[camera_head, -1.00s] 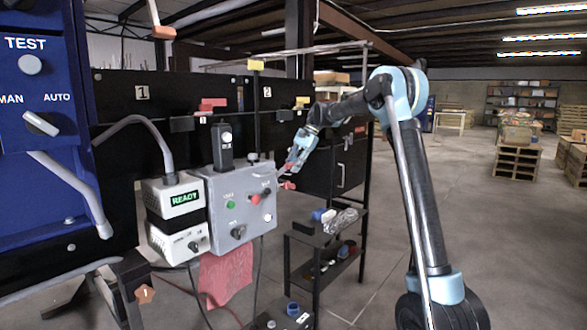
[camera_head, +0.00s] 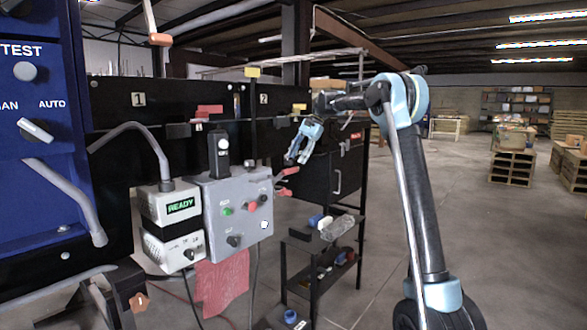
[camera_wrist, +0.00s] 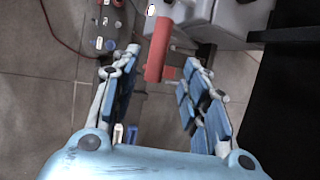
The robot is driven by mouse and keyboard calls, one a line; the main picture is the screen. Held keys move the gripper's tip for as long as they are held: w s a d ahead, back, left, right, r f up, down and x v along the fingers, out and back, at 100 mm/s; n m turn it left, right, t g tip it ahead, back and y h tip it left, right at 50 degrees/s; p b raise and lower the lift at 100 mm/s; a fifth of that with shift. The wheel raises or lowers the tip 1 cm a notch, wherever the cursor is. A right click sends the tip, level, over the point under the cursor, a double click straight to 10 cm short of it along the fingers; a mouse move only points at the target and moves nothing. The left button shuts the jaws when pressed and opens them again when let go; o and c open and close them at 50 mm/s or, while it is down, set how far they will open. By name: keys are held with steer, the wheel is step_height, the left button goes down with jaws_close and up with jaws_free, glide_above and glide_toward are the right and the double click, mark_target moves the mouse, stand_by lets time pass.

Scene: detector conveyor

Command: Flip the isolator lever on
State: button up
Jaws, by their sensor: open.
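A red lever handle (camera_wrist: 158,52) shows in the wrist view, running from the grey control box down between my fingertips. In the head view, small red parts (camera_head: 287,171) stick out from the right side of the grey control box (camera_head: 222,190); I take these to be the isolator lever, whose on/off position I cannot read. My gripper (camera_head: 297,159) is open and empty, pointing down, just above and right of these red parts. In the wrist view, my gripper (camera_wrist: 164,64) has its blue fingers spread to either side of the red handle, with no clear contact.
A white unit reading READY (camera_head: 180,206) stands left of the control box. A blue panel (camera_head: 38,150) with knobs is at far left. A black shelf stand (camera_head: 305,240) with small items is below my gripper. A red cloth (camera_head: 222,282) hangs beneath the box. The floor at right is open.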

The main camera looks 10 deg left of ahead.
steer(key=shift+v, duration=1.9)
steer(key=shift+d, duration=0.1)
